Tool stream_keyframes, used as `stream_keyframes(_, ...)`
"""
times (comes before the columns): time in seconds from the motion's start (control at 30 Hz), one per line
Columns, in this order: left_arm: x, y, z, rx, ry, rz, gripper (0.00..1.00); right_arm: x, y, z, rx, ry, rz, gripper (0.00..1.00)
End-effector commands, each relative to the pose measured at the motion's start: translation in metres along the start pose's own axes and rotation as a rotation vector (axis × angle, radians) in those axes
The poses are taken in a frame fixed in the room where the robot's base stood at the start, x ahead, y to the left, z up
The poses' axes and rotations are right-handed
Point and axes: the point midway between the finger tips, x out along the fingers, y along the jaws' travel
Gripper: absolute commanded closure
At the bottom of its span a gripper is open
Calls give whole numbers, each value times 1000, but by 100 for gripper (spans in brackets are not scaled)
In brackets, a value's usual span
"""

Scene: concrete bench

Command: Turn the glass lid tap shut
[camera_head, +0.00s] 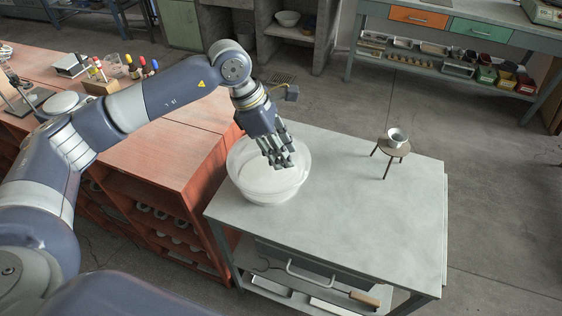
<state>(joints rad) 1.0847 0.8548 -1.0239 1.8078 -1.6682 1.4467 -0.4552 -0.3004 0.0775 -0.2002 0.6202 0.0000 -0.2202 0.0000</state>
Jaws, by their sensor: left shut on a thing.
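A round clear glass vessel (242,179) stands upright on the grey concrete bench, near its left end. Its glass lid and rim show only faintly, and the inside looks pale. My left gripper (279,160) reaches down from above over the right half of the vessel. Its fingers are closed together at the top of the glass, shut on the lid tap. The tap is hidden behind the fingers, so its turn position cannot be seen. My right gripper is not in view.
A small tripod stand (393,148) holding a metal cup (397,136) stands on the bench's right side. The concrete bench top (350,220) is otherwise clear. A red wooden bench (150,160) adjoins on the left, with dropper bottles (133,68) at the back.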

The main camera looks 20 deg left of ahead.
Motion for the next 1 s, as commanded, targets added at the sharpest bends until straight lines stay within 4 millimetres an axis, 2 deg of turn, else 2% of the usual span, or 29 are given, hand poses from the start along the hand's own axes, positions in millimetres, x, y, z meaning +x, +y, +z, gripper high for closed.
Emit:
stream_keyframes(0.03,5,2,-1,40,-2,-16,96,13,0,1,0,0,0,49)
stream_keyframes(0.4,4,5,1,359,-3,-148,96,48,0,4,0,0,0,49)
stream_keyframes(0.7,2,7,2,554,-1,-228,96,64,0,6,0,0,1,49)
stream_keyframes(1.0,1,7,3,650,-1,-268,96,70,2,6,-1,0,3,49)
